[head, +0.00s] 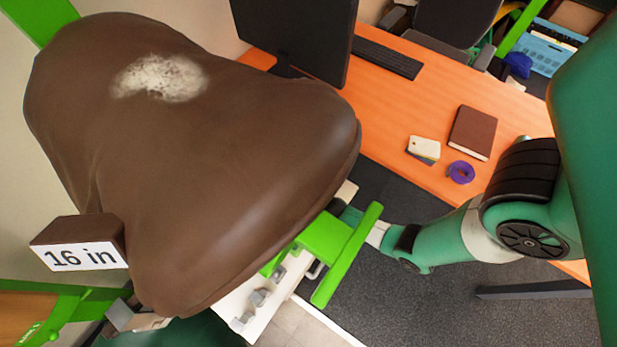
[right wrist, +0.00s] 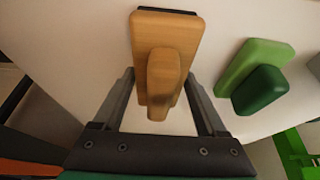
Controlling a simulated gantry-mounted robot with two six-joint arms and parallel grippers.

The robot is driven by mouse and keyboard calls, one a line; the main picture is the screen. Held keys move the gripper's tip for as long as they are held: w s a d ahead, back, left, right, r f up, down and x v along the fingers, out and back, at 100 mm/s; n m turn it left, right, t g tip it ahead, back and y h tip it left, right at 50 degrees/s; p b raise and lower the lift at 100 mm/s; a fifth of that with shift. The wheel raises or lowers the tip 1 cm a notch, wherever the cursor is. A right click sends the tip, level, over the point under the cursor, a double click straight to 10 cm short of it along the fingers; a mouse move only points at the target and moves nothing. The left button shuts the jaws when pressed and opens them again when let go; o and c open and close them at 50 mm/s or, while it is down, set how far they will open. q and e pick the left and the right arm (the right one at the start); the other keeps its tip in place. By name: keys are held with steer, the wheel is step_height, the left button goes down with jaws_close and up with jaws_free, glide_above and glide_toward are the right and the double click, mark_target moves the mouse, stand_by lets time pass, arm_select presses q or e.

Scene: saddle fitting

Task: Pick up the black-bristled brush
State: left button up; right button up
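A tan wooden brush (right wrist: 165,35) with a raised handle block sits on a pale surface in the right wrist view. A dark strip, which looks like black bristles, shows under its far edge. My right gripper (right wrist: 160,78) is open, with one finger on each side of the handle block and gaps visible beside it. Contact cannot be made out. A green brush (right wrist: 262,75) sits to the right of the wooden one. In the head view the right gripper is hidden behind the green bar and saddle. My left gripper is not in view.
A large brown saddle (head: 220,170) with a whitish patch and a "16 in" label (head: 85,255) fills the left. A green bar (head: 345,255) stands before my right wrist. Behind is an orange desk (head: 430,110) with a monitor (head: 300,35), keyboard (head: 387,57), notebook (head: 472,132) and purple tape (head: 461,171).

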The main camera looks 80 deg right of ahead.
steer(key=c, duration=0.9)
steer(key=shift+r, duration=0.1)
